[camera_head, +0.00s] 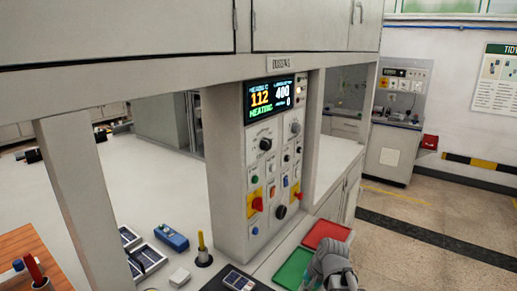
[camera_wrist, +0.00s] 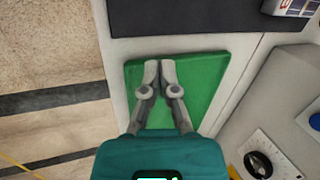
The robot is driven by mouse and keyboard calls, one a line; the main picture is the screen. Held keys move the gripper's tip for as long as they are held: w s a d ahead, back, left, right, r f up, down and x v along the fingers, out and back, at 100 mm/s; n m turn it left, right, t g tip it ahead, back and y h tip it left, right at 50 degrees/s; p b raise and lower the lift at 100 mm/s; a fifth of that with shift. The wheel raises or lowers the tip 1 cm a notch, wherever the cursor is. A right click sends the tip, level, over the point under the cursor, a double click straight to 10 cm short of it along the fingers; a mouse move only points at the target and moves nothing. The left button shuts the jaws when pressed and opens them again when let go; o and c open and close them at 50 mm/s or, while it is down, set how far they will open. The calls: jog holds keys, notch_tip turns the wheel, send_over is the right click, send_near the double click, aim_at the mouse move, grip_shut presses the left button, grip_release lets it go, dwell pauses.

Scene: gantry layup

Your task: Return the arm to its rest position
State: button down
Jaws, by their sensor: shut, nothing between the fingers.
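My gripper (camera_wrist: 160,67) is shut and empty in the wrist view, its two grey fingers together over the green tray (camera_wrist: 209,76). I cannot tell the height between the fingertips and the tray. In the head view, a grey part of my arm shows at the bottom right edge, in front of the green tray (camera_head: 290,268). The fingertips cannot be made out there.
A red tray (camera_head: 327,232) lies beyond the green one. A control panel (camera_head: 273,170) with knobs, switches and a lit display (camera_head: 270,96) stands beside them. A dark mat (camera_wrist: 185,17) lies beside the green tray. Blue-topped items (camera_head: 172,238) and a yellow-handled tool (camera_head: 202,245) stand on the left bench.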

jog(key=s+n+h, duration=0.1)
jog(key=s+d+n+h, duration=0.1)
jog(key=s, duration=0.1)
jog(key=s+d+f+n+g+h, duration=0.1)
jog(key=n, duration=0.1)
jog(key=shift+s, duration=0.25)
jog(key=shift+s+d+f+n+h, duration=0.1)
jog(key=shift+s+d+n+h, duration=0.45)
jog(key=shift+n, duration=0.15)
